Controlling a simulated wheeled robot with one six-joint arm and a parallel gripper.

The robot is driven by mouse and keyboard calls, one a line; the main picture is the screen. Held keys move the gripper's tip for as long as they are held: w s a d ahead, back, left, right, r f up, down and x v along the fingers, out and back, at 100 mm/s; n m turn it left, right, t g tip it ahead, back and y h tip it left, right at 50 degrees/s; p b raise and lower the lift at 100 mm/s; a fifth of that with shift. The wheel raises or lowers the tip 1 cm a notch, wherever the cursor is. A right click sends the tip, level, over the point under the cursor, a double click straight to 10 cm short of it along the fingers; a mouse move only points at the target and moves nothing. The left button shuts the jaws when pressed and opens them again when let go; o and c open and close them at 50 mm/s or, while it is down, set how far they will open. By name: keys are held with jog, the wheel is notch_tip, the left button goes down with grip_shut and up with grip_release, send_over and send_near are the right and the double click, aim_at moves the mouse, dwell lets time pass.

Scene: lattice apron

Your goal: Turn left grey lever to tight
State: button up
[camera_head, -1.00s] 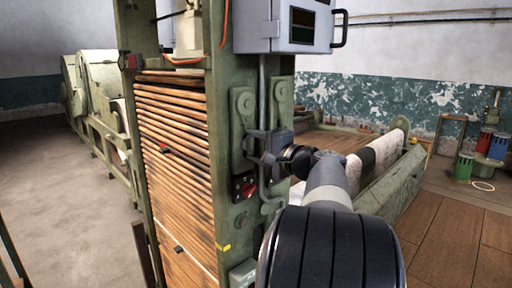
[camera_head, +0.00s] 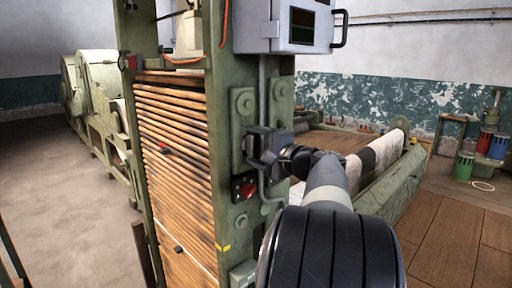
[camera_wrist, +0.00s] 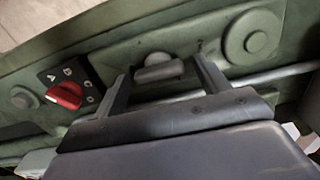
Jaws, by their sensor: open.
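A small grey lever handle (camera_wrist: 160,72) sits on a green plate on the machine's post. In the wrist view it lies between the two fingers of my gripper (camera_wrist: 161,78), which are open, one on either side. I cannot tell whether either finger touches it. In the head view my gripper (camera_head: 254,142) is up against the green post and hides the handle. I cannot read a tight mark near the lever.
A red knob (camera_wrist: 66,95) on a black lettered panel sits left of the fingers; it also shows below my gripper in the head view (camera_head: 245,189). A grey conduit (camera_head: 262,100) runs down the post under a grey box (camera_head: 290,25). Wooden slats (camera_head: 180,150) fill the frame at left.

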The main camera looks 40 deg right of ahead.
jog(key=shift+s, duration=0.1)
jog(key=s+b, duration=0.2)
jog(key=s, duration=0.8)
jog(key=shift+s+d+b, duration=0.3)
jog(key=shift+d+b, duration=0.05)
jog(key=shift+d, duration=0.05)
jog(key=w+p, duration=0.2)
jog(key=w, duration=0.8)
jog(key=shift+w+a+p, duration=0.35)
jog(key=shift+w+a, duration=0.05)
